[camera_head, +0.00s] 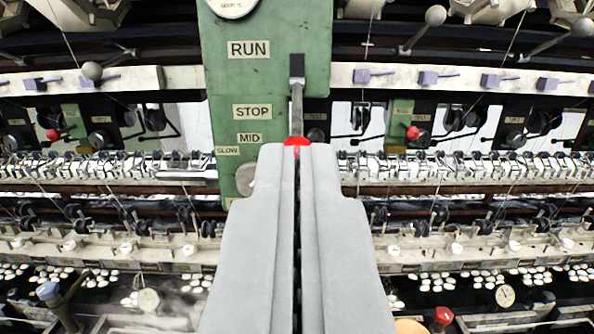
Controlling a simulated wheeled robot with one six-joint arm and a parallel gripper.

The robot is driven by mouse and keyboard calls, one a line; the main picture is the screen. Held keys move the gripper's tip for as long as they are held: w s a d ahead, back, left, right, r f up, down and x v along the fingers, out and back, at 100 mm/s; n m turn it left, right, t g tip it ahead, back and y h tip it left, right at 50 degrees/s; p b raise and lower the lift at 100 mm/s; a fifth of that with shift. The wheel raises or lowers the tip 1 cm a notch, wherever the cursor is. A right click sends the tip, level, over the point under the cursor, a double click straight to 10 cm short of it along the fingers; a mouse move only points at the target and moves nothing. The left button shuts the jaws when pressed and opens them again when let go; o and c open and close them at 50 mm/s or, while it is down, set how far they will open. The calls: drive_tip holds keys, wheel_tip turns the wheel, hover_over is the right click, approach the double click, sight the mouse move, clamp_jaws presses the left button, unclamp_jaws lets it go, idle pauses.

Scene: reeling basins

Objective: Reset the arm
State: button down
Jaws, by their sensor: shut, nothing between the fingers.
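My gripper (297,150) is in the middle of the view, pointing away from the camera. Its two pale grey fingers lie side by side with only a thin dark seam between them, and they hold nothing. Just beyond the fingertips is a red knob (296,141) at the lower end of a metal lever. The lever (297,103) hangs from a slot in a green panel (228,85) labelled RUN, STOP, MID and SLOW. I cannot tell whether the fingertips touch the knob, since they cover its lower part.
Rows of reeling machinery (480,168) cross the view behind the panel. A metal handle (187,175) juts out left of the gripper. Basins with several white cocoons (485,282) lie below.

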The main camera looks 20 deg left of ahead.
drive_tip(key=s+d+f+m+h, duration=0.1)
drive_tip(key=s+d+f, duration=0.4)
drive_tip(key=f, duration=0.7)
drive_tip(key=s+d+f+m+g+h, duration=0.1)
drive_tip(key=s+d+f+h, duration=0.1)
drive_tip(key=s+d+f, duration=0.4)
drive_tip(key=s+d+f+m+g+h, duration=0.1)
drive_tip(key=s+d+f+h, duration=0.1)
drive_tip(key=s+d+f, duration=0.4)
drive_tip(key=s+f, duration=0.2)
drive_tip(key=f, duration=0.5)
drive_tip(key=s+f, duration=0.3)
drive_tip(key=f, duration=0.3)
drive_tip(key=shift+s+f+h, duration=0.3)
drive_tip(key=shift+f, duration=0.1)
